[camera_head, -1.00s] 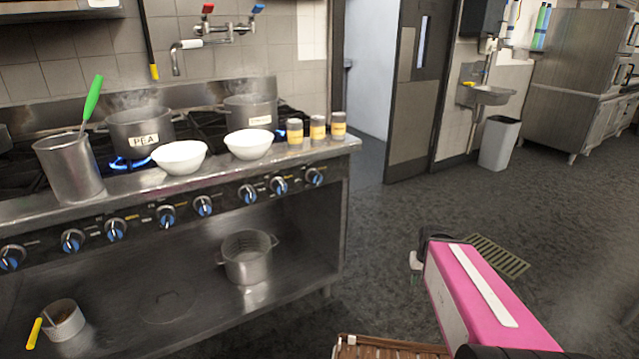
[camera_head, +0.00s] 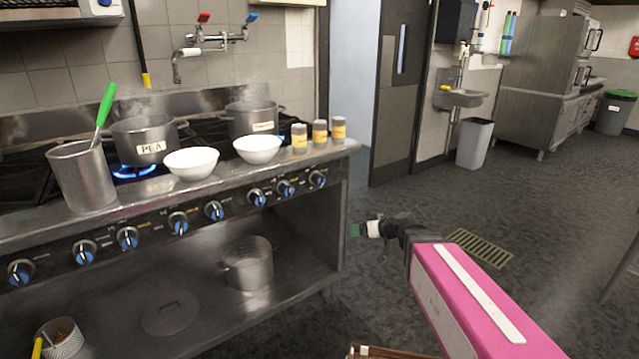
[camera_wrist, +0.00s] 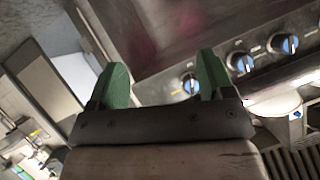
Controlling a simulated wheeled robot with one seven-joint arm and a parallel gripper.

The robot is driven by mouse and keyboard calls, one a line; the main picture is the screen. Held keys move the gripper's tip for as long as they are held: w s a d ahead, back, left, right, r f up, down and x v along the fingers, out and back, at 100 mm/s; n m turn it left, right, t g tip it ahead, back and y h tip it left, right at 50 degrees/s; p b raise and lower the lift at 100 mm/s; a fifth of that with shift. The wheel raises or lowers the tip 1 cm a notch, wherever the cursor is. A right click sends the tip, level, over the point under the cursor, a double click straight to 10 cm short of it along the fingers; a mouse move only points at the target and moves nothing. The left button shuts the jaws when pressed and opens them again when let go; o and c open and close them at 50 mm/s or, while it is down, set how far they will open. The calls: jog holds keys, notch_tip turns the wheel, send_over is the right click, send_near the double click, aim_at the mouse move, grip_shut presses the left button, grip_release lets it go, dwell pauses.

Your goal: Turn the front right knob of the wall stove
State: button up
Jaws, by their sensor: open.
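The wall stove (camera_head: 215,250) stands on the left with a row of blue-and-silver knobs along its front panel. The rightmost knob (camera_head: 317,178) sits near the stove's right end, beside another knob (camera_head: 286,189). My gripper (camera_head: 362,229) is out to the right of and below that knob, apart from the stove. In the wrist view its two green fingertips (camera_wrist: 163,80) are spread with nothing between them. Several knobs show in the wrist view; the nearest knob (camera_wrist: 190,84) appears just left of the right fingertip.
On the stove stand a pea pot (camera_head: 143,140), a second pot (camera_head: 252,118), two white bowls (camera_head: 191,163) and three small jars (camera_head: 319,133). A pot (camera_head: 247,262) sits on the lower shelf.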

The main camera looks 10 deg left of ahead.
aim_at(322, 183)
jog(key=w+a+r+t+y, duration=0.3)
jog(key=w+a+r+t, duration=0.3)
jog(key=a+r, duration=0.4)
jog(key=shift+n, duration=0.4)
jog(key=x, duration=1)
jog(key=shift+a, duration=0.45)
jog(key=shift+c, duration=0.3)
jog(key=c, duration=0.9)
